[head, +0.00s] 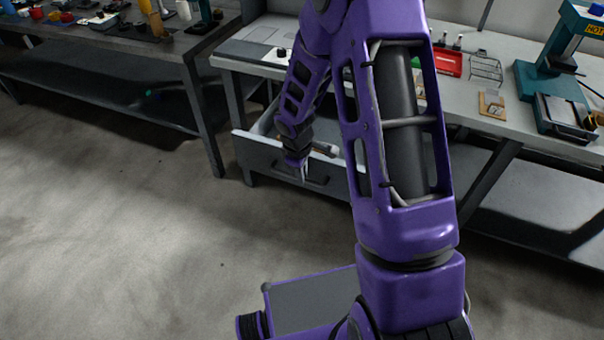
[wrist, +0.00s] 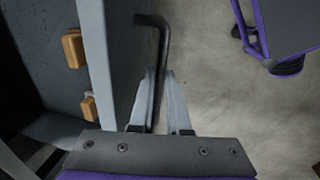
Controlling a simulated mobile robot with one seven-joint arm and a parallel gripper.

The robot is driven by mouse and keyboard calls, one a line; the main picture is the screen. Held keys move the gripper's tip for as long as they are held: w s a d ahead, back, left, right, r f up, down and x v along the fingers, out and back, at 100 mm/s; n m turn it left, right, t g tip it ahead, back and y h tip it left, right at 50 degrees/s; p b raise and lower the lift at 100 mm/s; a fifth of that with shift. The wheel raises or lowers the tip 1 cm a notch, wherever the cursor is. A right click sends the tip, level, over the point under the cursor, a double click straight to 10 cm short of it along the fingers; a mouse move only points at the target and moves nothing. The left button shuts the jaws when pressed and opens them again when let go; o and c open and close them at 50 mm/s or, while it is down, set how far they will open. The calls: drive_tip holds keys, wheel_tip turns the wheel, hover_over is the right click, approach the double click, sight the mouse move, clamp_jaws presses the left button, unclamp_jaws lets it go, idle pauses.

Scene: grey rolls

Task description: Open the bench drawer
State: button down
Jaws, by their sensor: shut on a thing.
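The bench drawer (head: 249,157) is a grey drawer under the right-hand workbench in the head view. It stands pulled out, and its inside shows behind the front panel. In the wrist view its front panel (wrist: 112,60) runs down the left of centre. The dark bar handle (wrist: 153,22) is fixed to the front. My gripper (wrist: 161,78) has its two pale fingers on either side of the handle, shut on it. In the head view my gripper (head: 303,172) is at the drawer front, partly hidden by my wrist. My arm hides the drawer's right part.
Wooden blocks (wrist: 75,48) lie inside the drawer. The workbench top (head: 480,95) holds a red box (head: 447,62), a wire rack (head: 485,68) and a teal press (head: 560,60). Another bench (head: 130,55) stands at the left. The concrete floor in front of the drawer is clear.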

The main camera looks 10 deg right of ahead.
idle(0.4)
drive_tip(key=c, duration=1.2)
unclamp_jaws()
drive_tip(key=shift+o, duration=0.2)
drive_tip(key=shift+r, duration=0.15)
wheel_tip(320, 180, up, 17)
drive_tip(key=s+a+p, duration=0.2)
drive_tip(key=p, duration=0.2)
drive_tip(key=shift+s, duration=0.4)
